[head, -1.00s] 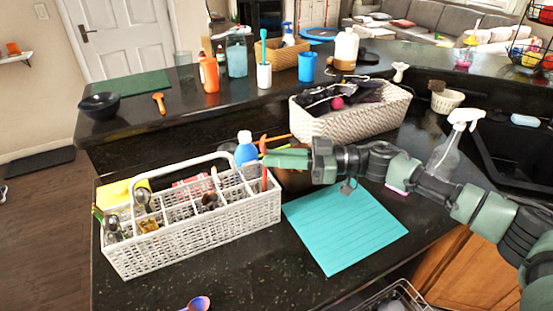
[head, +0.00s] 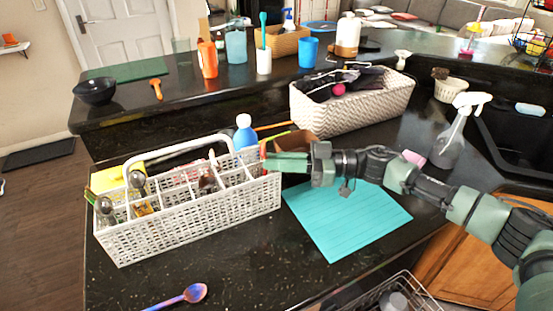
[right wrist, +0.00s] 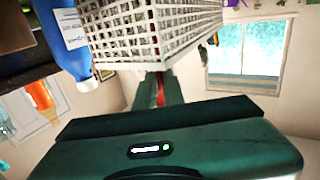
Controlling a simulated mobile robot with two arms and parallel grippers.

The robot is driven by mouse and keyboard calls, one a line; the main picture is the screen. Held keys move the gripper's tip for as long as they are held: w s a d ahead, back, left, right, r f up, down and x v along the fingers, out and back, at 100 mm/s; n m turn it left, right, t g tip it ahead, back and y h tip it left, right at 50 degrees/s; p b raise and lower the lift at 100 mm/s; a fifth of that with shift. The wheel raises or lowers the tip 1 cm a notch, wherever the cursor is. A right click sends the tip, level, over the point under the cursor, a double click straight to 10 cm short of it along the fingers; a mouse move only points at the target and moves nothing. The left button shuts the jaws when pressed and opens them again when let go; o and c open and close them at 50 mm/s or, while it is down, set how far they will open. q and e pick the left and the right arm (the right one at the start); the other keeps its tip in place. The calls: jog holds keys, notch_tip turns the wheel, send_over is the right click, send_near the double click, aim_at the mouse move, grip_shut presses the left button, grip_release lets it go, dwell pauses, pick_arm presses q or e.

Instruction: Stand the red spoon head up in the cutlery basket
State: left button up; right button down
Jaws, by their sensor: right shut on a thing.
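The white cutlery basket (head: 195,222) stands on the dark counter, with a raised handle and several compartments. My right gripper (head: 272,162) is at the basket's right end, level with its rim. It is shut on a thin red piece (head: 263,151), which I take for the red spoon; only a small part shows. In the right wrist view the red piece (right wrist: 160,88) is between the fingers, close against the basket wall (right wrist: 150,38). My left gripper is not in view.
Metal spoons (head: 137,180) and other cutlery stand in the basket's left compartments. A blue bottle (head: 245,134) stands close behind it. A turquoise mat (head: 345,222) lies to the right. A purple-blue spoon (head: 193,293) lies in front. A wicker basket (head: 350,115) stands behind.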

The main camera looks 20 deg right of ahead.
jog(key=c, duration=1.4)
grip_release()
jog(key=shift+c, duration=0.2)
jog(key=b+v, duration=0.2)
jog(key=v, duration=0.5)
jog(key=shift+d, duration=0.4)
jog(key=shift+s, duration=0.1)
